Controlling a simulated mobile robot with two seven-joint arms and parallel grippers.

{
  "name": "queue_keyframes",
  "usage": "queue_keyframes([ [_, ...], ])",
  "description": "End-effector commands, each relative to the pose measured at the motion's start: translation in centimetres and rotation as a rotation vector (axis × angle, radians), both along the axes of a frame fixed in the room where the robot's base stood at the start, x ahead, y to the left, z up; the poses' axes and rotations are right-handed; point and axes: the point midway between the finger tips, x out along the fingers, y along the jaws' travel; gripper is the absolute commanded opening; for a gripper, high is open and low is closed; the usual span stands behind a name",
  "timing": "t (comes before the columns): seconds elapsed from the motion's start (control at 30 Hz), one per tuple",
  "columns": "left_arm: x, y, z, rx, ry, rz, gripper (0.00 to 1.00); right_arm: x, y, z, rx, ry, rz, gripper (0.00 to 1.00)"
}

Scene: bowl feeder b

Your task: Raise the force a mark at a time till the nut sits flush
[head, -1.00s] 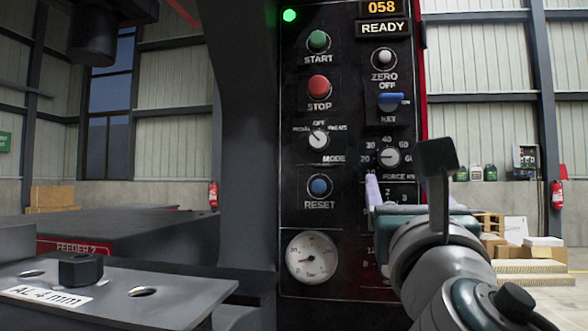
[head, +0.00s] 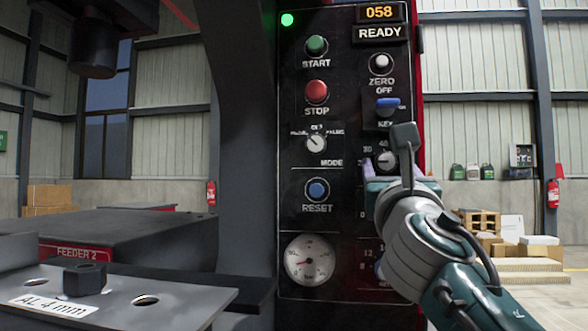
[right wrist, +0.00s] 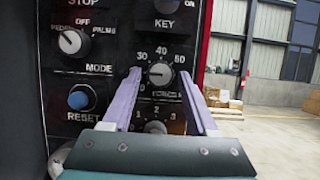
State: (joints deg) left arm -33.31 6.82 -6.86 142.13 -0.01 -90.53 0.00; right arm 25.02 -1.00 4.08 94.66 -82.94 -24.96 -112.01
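The force knob (head: 386,160) is on the black control panel (head: 345,225). In the head view the right gripper (head: 386,171) hides the lower part of the force scale. A dark hex nut (head: 84,279) stands proud on the AL 4 mm plate (head: 190,301). My left gripper is not in view.
The display (head: 379,13) reads 058 and the one below (head: 380,33) reads READY. A green lamp (head: 288,20) is lit. The mode switch (head: 315,144), reset button (head: 317,189) and key switch (head: 387,107) are close around the knob. A pressure gauge (head: 309,260) is lower left.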

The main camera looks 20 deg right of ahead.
Motion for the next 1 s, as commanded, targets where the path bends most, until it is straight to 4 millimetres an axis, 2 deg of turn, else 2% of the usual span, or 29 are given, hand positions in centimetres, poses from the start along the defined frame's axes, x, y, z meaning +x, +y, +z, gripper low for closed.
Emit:
queue_keyframes([
  [0.07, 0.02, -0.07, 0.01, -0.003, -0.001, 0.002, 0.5, 0.0, 0.0, -0.01, 0.0, 0.0, 0.0, 0.49],
  [0.5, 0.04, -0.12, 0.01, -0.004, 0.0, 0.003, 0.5, -0.02, 0.01, -0.02, 0.0, 0.0, 0.0, 0.0],
  [0.77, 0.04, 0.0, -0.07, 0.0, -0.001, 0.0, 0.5, -0.01, 0.02, -0.05, 0.004, -0.002, 0.0, 0.0],
  [1.0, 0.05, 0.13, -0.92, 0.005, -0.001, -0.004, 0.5, 0.03, 0.08, -0.22, 0.063, -0.039, 0.001, 0.0],
])
